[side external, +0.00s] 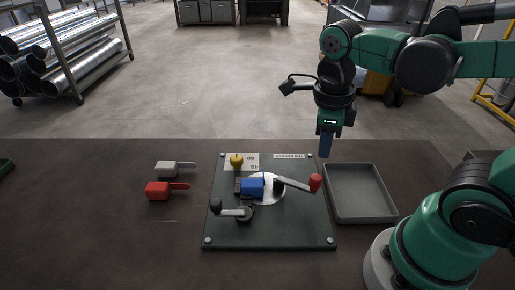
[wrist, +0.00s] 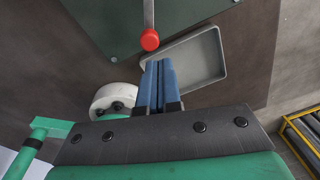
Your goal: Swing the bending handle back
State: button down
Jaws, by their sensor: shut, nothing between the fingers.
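The bending handle is a metal arm with a red knob (side external: 315,183), on a dark green plate (side external: 290,233). The arm runs from a pivot near a white disc and blue block (side external: 252,187) out to the right, the knob near the plate's right edge. In the wrist view the red knob (wrist: 150,40) is at top centre, ahead of the fingertips. My gripper (side external: 325,152) points down, raised above the plate's back right corner, apart from the knob. Its blue fingers (wrist: 157,65) are shut together with nothing between them.
A grey tray (side external: 360,216) lies right of the plate. A black-knobbed crank (side external: 232,212) and a yellow knob (side external: 237,160) are on the plate. A red block (side external: 158,190) and a grey block (side external: 167,168) with handles lie on the bare table to the left.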

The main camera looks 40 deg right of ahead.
aim_at(297, 184)
jog(key=d+f+n+h, duration=0.1)
jog(key=f+n, duration=0.1)
jog(key=n, duration=0.2)
jog(key=d+f+n+h, duration=0.1)
jog(key=d+f+n, duration=0.1)
jog(key=n, duration=0.3)
jog(key=d+f+n, duration=0.2)
jog(key=n, duration=0.2)
jog(key=shift+w+d+n+t+h, duration=0.15)
jog(key=shift+w+n+t+h, duration=0.15)
jog(key=shift+w+h, duration=0.1)
jog(key=shift+s+a+f, duration=0.1)
jog(key=shift+s+a, duration=0.1)
jog(key=shift+a, duration=1)
jog(key=shift+s+a, duration=0.15)
jog(key=shift+a, duration=0.65)
